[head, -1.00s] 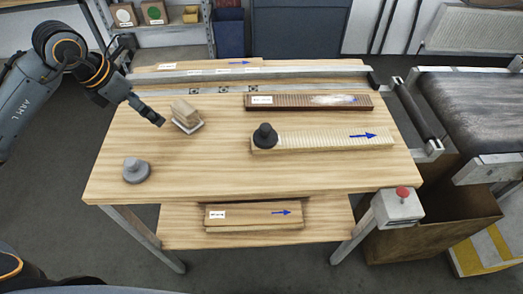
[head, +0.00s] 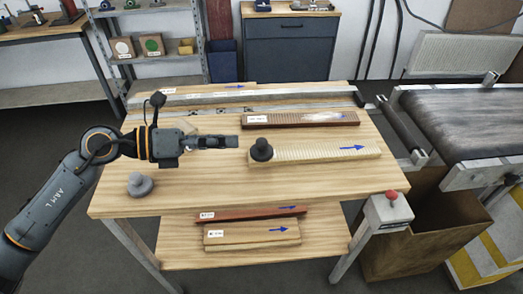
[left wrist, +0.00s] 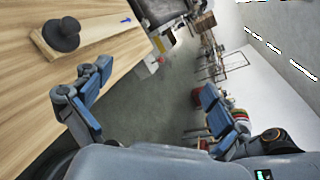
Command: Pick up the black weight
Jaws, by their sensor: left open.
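The black weight (head: 261,149), a dark round piece with a knob on top, stands upright on the left end of a pale ribbed board (head: 325,149) on the table. In the left wrist view the black weight (left wrist: 62,35) shows at the upper left. My left gripper (head: 236,142) reaches in from the left, its fingertips just left of the weight and apart from it. In the left wrist view its two blue-padded fingers (left wrist: 152,94) are spread wide with nothing between them. My right gripper is not in view.
A grey weight (head: 140,185) stands at the table's left. A dark brown ribbed board (head: 300,119) lies behind the pale board. Boards (head: 250,236) lie on the lower shelf. A red-button box (head: 388,210) is at the front right corner, a conveyor (head: 470,120) beyond. The front tabletop is clear.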

